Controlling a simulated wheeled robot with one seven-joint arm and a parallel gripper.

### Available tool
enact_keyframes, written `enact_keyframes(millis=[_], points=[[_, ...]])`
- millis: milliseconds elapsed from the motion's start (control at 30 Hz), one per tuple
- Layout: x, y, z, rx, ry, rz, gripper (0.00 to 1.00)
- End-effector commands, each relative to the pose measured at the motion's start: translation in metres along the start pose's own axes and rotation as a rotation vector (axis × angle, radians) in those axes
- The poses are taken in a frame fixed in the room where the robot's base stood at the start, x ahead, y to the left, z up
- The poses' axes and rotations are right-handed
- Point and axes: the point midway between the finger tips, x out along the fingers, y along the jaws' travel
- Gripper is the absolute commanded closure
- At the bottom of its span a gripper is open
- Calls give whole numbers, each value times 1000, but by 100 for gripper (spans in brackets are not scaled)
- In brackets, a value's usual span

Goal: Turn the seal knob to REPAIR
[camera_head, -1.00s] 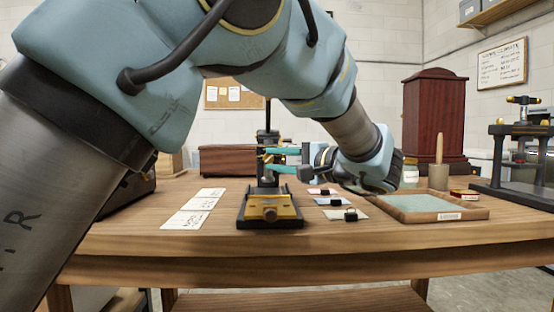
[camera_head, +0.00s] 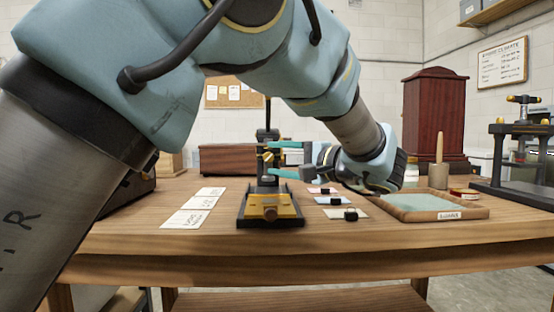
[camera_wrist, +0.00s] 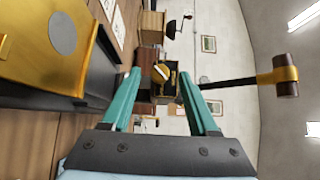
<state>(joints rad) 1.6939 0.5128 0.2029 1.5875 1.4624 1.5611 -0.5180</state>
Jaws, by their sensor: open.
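A black and brass device (camera_head: 269,205) stands at the middle of the table, with a dark upright post behind its brass front. A small brass knob (camera_head: 267,157) sits on that post, and it also shows in the wrist view (camera_wrist: 160,73) as a tilted brass bar. No markings around it are readable. My gripper (camera_head: 270,159) reaches in from the right with its teal fingers open, one above and one below the knob. In the wrist view the fingers (camera_wrist: 160,77) stand on either side of the knob with gaps; it looks free of them.
White printed cards (camera_head: 193,208) lie left of the device. Small coloured cards with black-handled pieces (camera_head: 350,214) lie to its right. A wooden tray (camera_head: 468,212) and a pestle in a cup (camera_head: 438,172) stand further right.

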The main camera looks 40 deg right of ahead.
Motion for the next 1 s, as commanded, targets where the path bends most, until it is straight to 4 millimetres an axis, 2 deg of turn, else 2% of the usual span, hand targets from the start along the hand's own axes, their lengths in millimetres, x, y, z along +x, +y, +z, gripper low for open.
enact_keyframes(millis=[400, 500, 700, 1000], points=[[-76, 0, -1, 1, 3, 0, 40], [-90, 0, -1, 0, 2, 0, 40], [-102, 0, 0, 1, 0, 0, 40], [-103, 0, 0, 1, 0, 0, 40]])
